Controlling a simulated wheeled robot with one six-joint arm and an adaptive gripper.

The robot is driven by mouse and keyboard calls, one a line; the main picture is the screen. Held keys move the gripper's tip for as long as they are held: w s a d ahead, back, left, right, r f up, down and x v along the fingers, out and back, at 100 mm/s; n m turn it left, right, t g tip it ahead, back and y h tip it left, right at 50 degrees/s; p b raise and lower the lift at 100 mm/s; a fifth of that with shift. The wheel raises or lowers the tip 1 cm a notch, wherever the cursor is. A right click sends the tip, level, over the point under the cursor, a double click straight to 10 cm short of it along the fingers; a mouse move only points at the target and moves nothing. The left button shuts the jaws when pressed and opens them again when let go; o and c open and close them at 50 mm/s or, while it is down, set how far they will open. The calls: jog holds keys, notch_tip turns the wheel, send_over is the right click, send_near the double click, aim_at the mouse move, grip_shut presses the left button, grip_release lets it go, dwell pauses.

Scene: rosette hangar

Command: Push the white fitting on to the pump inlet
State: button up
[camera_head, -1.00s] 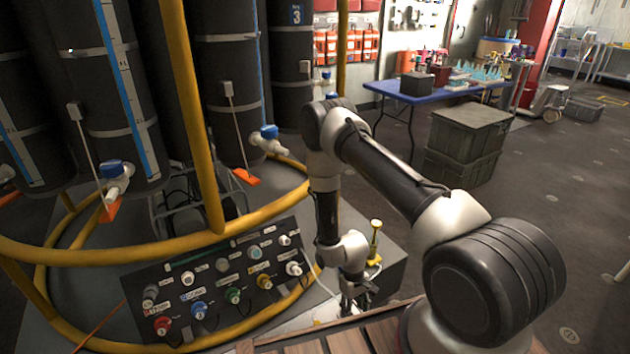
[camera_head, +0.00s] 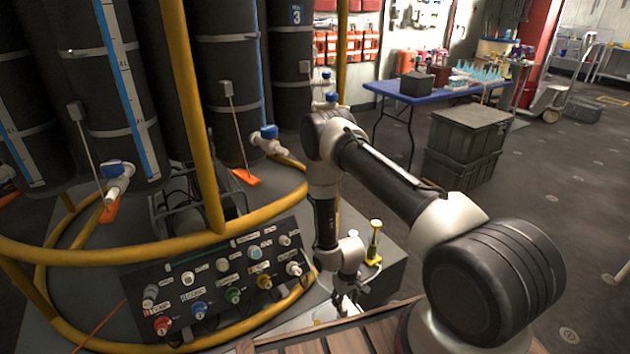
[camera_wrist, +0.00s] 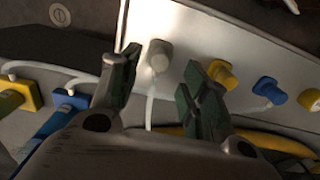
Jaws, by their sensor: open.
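In the wrist view a whitish fitting (camera_wrist: 158,57) with a thin white tube hanging from it stands at a pale panel (camera_wrist: 205,38). My gripper (camera_wrist: 162,72) is open, with one dark finger on each side of the fitting. I see a gap on both sides, so the fingers do not appear to touch it. In the head view my gripper (camera_head: 346,302) is low beside the right end of the dark port panel, and the fitting is too small to make out there. I cannot tell which part is the pump inlet.
Yellow (camera_wrist: 222,74) and blue (camera_wrist: 270,90) fittings stand close to the right finger. Yellow and blue blocks with white tubes lie at left. In the head view, a dark port panel (camera_head: 175,262), a yellow upright part (camera_head: 375,242) and a yellow rail (camera_head: 200,130) are near the arm.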

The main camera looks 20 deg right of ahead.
aim_at(344, 308)
jog(key=shift+f, duration=3.1)
grip_shut()
jog(key=shift+r, duration=0.15)
jog(key=shift+r, duration=2.85)
